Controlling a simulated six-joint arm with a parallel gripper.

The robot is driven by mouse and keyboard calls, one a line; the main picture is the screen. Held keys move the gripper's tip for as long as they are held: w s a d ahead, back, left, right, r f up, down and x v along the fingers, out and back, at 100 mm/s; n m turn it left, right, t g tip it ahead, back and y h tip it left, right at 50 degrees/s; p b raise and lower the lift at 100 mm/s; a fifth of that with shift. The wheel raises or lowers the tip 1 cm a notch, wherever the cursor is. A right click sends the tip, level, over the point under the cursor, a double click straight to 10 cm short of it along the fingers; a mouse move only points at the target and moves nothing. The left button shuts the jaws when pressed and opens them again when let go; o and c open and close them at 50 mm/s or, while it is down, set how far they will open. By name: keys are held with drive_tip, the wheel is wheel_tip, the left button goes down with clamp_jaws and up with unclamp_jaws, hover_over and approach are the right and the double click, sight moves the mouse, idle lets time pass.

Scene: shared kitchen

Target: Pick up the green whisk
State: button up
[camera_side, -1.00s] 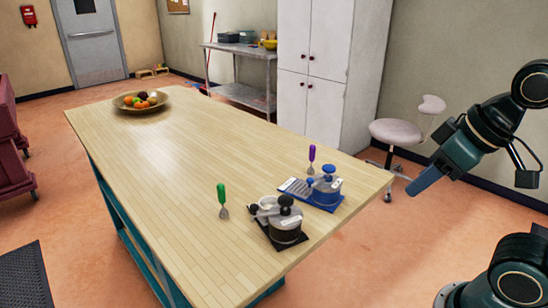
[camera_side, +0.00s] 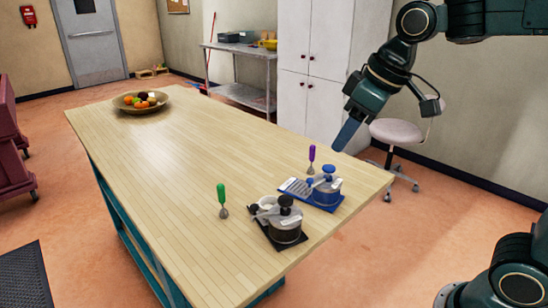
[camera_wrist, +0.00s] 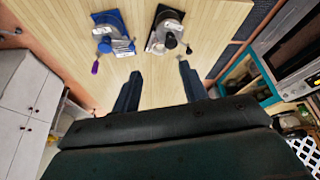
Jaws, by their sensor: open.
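The green whisk (camera_side: 222,198) stands upright, handle up, on the wooden table (camera_side: 170,150), left of the black pot-like device (camera_side: 285,218) in the side view. I cannot make it out in the wrist view. My gripper (camera_side: 346,136) hangs in the air beyond the table's right edge, well apart from the whisk. In the wrist view its two fingers (camera_wrist: 160,70) are spread, with nothing between them.
A purple whisk (camera_side: 311,157) stands beside a blue device (camera_side: 326,188) on a blue mat; it also shows in the wrist view (camera_wrist: 95,67). A fruit bowl (camera_side: 126,106) sits at the table's far end. The table's middle is clear. A stool (camera_side: 398,132) stands behind.

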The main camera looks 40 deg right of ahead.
drive_tip(key=w+a+f+n, duration=0.2)
drive_tip(key=w+a+n, duration=0.15)
drive_tip(key=w, duration=0.95)
drive_tip(key=n+g+y, duration=0.1)
drive_tip(key=n+g, duration=0.1)
approach(221, 203)
drive_tip(key=shift+w+a+f, duration=0.1)
drive_tip(key=shift+w+f, duration=0.25)
drive_tip(key=shift+f, duration=0.3)
drive_tip(key=shift+w+f, duration=0.35)
drive_tip(key=shift+f, duration=0.35)
drive_tip(key=shift+w+a+f, duration=0.1)
drive_tip(key=shift+w+f, duration=0.25)
drive_tip(key=shift+f, duration=0.3)
drive_tip(key=shift+f, duration=0.1)
drive_tip(key=shift+x, duration=2.5)
drive_tip(key=shift+a, duration=0.1)
clamp_jaws()
